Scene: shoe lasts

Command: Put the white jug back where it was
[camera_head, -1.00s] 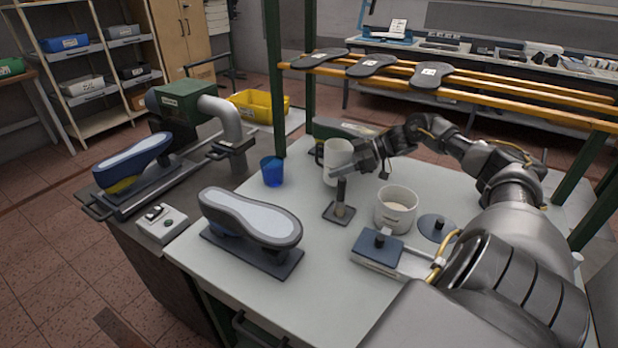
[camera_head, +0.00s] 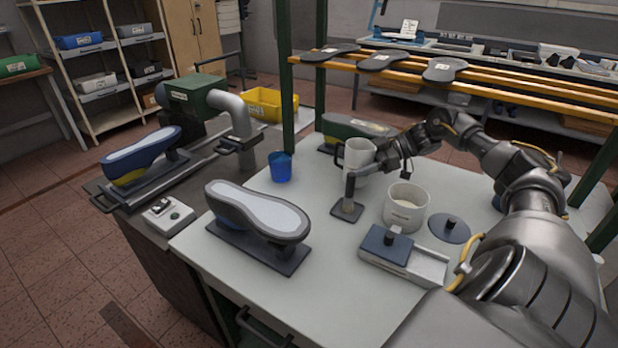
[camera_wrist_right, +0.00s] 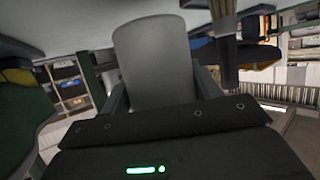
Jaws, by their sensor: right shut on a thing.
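The white jug (camera_head: 359,154) stands upright toward the back of the pale table, its handle on the left. My right gripper (camera_head: 376,167) is shut on the jug from the right side. In the right wrist view the jug (camera_wrist_right: 155,62) fills the space between the two fingers (camera_wrist_right: 163,95). I cannot tell whether the jug's base touches the table. My left gripper is not in view.
A small post on a dark base (camera_head: 347,210) stands just in front of the jug. A blue cup (camera_head: 281,167) is to its left, a white pot (camera_head: 406,208) to its front right. A shoe last (camera_head: 258,213) lies front left. A wooden rack (camera_head: 480,85) spans behind.

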